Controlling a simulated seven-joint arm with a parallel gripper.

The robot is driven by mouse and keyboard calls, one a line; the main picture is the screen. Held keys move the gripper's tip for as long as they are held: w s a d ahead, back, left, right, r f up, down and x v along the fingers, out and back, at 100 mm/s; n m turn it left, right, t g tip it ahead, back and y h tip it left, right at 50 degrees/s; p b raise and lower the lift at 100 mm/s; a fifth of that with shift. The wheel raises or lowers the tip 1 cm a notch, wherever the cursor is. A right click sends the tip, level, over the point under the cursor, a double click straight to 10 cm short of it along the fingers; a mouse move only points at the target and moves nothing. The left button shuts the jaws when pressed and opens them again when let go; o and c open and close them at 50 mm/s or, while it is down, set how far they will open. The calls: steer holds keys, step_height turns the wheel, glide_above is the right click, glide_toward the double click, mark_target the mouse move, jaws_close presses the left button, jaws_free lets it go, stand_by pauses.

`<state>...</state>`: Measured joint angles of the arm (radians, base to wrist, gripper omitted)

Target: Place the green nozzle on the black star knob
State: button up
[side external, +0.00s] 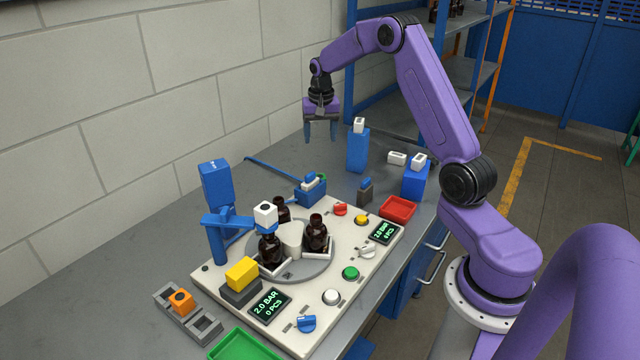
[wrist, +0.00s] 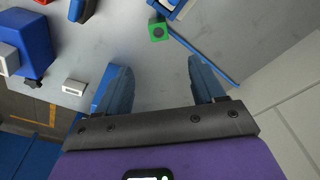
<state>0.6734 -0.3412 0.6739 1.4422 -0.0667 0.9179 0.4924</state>
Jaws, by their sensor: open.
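The green nozzle (wrist: 158,31) is a small green block with a dark round hole, lying on the grey bench at the top of the wrist view. In the side view only a sliver of green (side external: 323,177) shows behind a blue holder. A small black knob (wrist: 33,83), which looks like the star knob, sticks out by the blue block at the left of the wrist view. I cannot make it out in the side view. My gripper (side external: 321,138) is open, empty and high above the back of the bench. Its spread fingers (wrist: 160,70) also show in the wrist view.
A tall blue block (side external: 357,150) with a white top stands right of my gripper. A white panel (side external: 215,277) holds amber bottles (side external: 317,233), buttons and displays. A blue rod (side external: 270,170) lies on the bench near the wall. A red tray (side external: 397,209) sits right.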

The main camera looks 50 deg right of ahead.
glide_above(320, 176)
steer(key=f, duration=0.9)
steer(key=shift+s+a+f, duration=0.1)
steer(key=shift+a+f, duration=0.15)
steer(key=shift+d+f, duration=0.1)
steer(key=shift+f, duration=2.65)
steer(key=c, duration=1.2)
